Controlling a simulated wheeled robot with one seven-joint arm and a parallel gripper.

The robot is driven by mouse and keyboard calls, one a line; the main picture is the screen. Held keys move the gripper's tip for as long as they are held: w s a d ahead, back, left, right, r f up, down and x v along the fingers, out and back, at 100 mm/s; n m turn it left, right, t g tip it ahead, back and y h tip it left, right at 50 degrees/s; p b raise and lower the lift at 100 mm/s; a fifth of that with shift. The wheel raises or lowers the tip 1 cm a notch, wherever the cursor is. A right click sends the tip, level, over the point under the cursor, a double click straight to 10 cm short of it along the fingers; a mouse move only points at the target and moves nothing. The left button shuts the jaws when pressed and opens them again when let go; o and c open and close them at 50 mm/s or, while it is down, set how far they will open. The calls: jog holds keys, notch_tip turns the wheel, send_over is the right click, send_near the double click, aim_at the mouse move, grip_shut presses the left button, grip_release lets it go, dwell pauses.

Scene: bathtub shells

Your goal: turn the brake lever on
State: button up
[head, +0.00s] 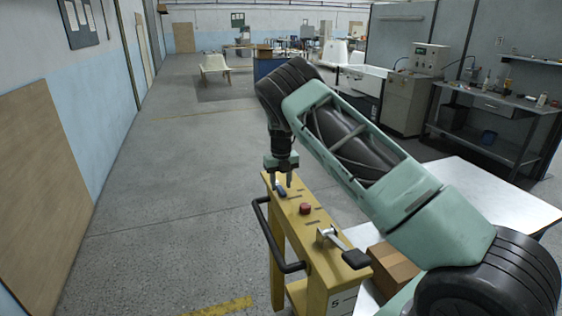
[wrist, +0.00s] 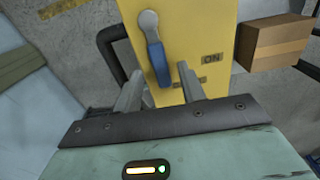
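A lever with a round grey metal pivot and a blue handle (wrist: 158,62) is on the yellow top of a stand (wrist: 200,30). In the wrist view the handle points down the picture, towards my gripper, and a dark "ON" label (wrist: 212,58) is to its right. In the head view the blue handle (head: 280,190) is at the far end of the stand. My gripper (wrist: 160,69) is open and empty, pointing down over that end. Its fingers appear on either side of the handle with gaps; I cannot tell how far above it they are. The head view also shows my gripper (head: 281,182).
The stand also carries a red button (head: 305,208) and a metal lever with a black grip (head: 355,259). A black handrail (head: 277,250) runs along its left side. A cardboard box (head: 395,268) and a white table (head: 490,200) are at right. Floor at left is clear.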

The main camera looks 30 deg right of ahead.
aim_at(281, 189)
notch_tip(281, 189, up, 16)
jog(key=b, duration=0.3)
jog(key=shift+r, duration=0.1)
dwell(0.4)
